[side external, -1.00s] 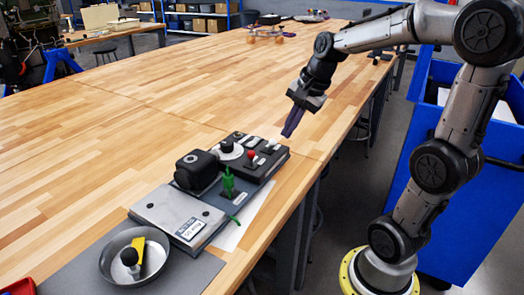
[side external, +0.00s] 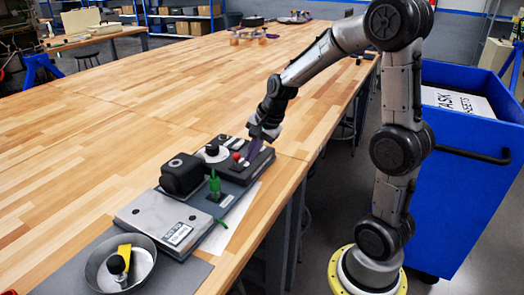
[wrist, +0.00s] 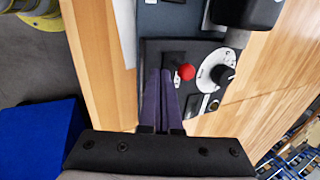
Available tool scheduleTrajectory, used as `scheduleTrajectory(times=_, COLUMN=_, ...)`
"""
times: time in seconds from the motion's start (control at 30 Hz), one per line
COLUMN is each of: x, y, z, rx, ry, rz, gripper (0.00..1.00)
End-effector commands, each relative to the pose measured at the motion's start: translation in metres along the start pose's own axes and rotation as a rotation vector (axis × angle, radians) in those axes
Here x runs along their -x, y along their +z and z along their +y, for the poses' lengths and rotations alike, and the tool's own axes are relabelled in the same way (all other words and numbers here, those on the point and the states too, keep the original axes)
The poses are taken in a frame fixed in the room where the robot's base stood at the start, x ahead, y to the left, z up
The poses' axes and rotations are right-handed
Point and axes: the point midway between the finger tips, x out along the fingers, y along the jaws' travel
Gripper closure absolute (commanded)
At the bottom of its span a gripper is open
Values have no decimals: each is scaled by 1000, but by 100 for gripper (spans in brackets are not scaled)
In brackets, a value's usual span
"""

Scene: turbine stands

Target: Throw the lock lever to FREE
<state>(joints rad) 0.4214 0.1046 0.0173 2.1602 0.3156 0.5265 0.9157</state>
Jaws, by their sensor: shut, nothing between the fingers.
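A black control panel (side external: 232,160) lies at the far end of a grey unit on the bench. A red ball knob (side external: 237,156) sits on it beside a white dial with a black knob (side external: 212,150). A green upright handle (side external: 214,184) stands nearer the camera. No label is legible to tell which is the lock lever. My gripper (side external: 250,153) is shut and empty, low over the panel, just right of the red knob. In the wrist view my purple fingertips (wrist: 162,73) are close together left of the red knob (wrist: 186,72); I cannot tell if they touch anything.
A black boxy housing (side external: 182,174) stands on the unit near the green handle. A metal bowl (side external: 100,268) holding a yellow and black part is at the front left. A blue bin (side external: 470,160) stands right of the bench. The bench top behind is mostly clear.

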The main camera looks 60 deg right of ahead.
Motion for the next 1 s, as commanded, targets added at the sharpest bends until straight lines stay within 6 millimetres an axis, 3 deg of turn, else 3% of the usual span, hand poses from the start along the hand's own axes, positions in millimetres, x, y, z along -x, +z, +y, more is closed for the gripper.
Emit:
scheduleTrajectory(times=0.2, x=-4, y=0, z=-12, rx=-1, ry=0, rz=0, gripper=100)
scheduleTrajectory(times=1.0, x=-4, y=0, z=-20, rx=1, ry=74, rz=1, gripper=100)
